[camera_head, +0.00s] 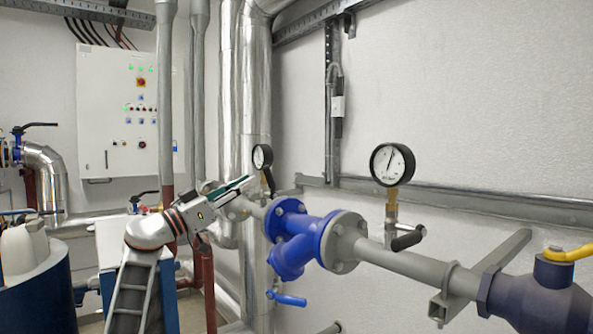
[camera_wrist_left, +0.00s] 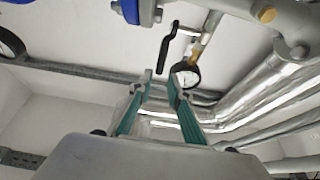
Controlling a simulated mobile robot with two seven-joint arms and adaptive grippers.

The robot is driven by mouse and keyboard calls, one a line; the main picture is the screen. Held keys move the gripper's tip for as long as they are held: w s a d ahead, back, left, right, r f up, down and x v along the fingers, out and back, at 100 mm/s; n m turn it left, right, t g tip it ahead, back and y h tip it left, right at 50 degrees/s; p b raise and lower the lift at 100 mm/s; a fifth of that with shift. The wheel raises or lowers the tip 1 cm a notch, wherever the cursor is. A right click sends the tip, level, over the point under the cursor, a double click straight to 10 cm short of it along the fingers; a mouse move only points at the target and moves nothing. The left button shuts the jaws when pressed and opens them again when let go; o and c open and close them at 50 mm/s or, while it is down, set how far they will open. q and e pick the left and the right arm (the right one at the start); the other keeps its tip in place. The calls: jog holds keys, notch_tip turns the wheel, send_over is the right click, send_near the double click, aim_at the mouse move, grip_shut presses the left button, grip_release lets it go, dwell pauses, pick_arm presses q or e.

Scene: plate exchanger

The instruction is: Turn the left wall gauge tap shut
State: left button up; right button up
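The left wall gauge (camera_head: 262,157) is a small round dial with a black rim above the pipe. In the left wrist view the gauge (camera_wrist_left: 188,76) is partly hidden behind a fingertip. Its tap has a black lever handle (camera_wrist_left: 166,50), which ends close to the gap between my fingertips. I cannot tell whether they touch. My left gripper (camera_head: 248,184) is just below and left of the gauge. In the left wrist view its fingers (camera_wrist_left: 161,80) are apart with nothing between them. My right gripper is not in view.
A larger right gauge (camera_head: 392,164) has its own tap with a black handle (camera_head: 408,238). A blue flanged valve body (camera_head: 300,240) with a blue lever (camera_head: 290,299) sits right of my gripper. Silver clad pipes (camera_head: 252,80) stand close behind. A control cabinet (camera_head: 118,110) hangs at left.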

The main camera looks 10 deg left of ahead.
aim_at(264, 173)
pick_arm(q)
jog(key=shift+w+d, duration=0.35)
jog(key=shift+w, duration=0.3)
jog(key=p+x, duration=0.1)
jog(key=x, duration=0.4)
jog(key=shift+w+d+r, duration=0.15)
jog(key=shift+d+r, duration=0.1)
jog(key=shift+w+d+r, duration=0.2)
jog(key=shift+w+d, duration=0.15)
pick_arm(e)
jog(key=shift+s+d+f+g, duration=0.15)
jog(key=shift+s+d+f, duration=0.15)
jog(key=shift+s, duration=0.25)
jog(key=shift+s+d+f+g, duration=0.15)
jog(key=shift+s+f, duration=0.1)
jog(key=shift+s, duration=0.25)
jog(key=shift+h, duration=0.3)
pick_arm(q)
grip_shut()
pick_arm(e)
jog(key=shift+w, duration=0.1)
